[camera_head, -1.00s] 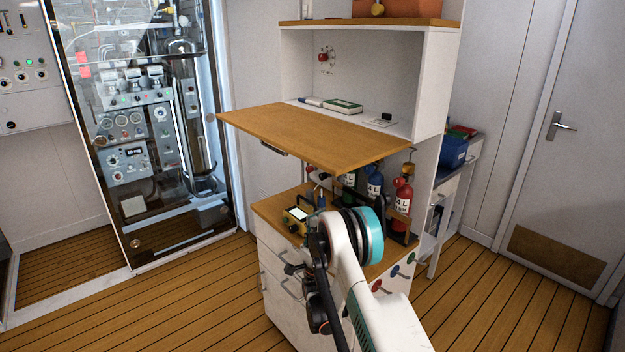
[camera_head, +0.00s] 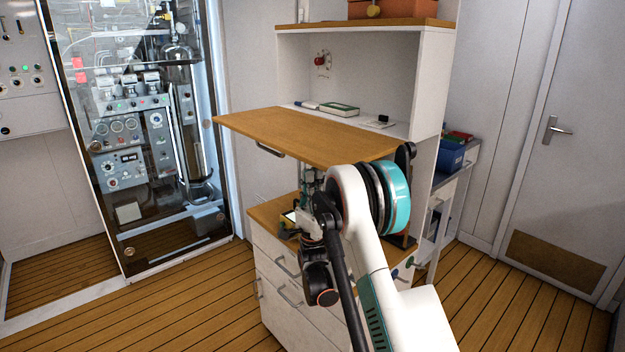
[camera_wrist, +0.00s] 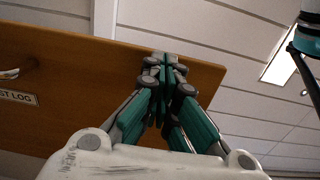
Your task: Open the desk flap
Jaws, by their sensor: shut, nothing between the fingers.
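The desk flap (camera_head: 310,136) is a wooden board standing out from the white cabinet, roughly level, with its handle (camera_head: 270,150) under the front edge. In the wrist view I see the flap's underside (camera_wrist: 100,75) from below, with part of a label (camera_wrist: 18,94) ending "ST LOG" and part of the handle at the left. My gripper (camera_wrist: 167,62) is shut and empty. Its fingertips point up at the underside near the flap's edge; I cannot tell whether they touch. In the head view my arm hides part of the space under the flap, and the gripper shows only partly.
A green book (camera_head: 340,109) and small items lie on the shelf behind the flap. Below is a wooden counter (camera_head: 268,213) over drawers, partly hidden by my arm. A blue bin (camera_head: 451,156) stands right on a side table. Floor is clear at the left.

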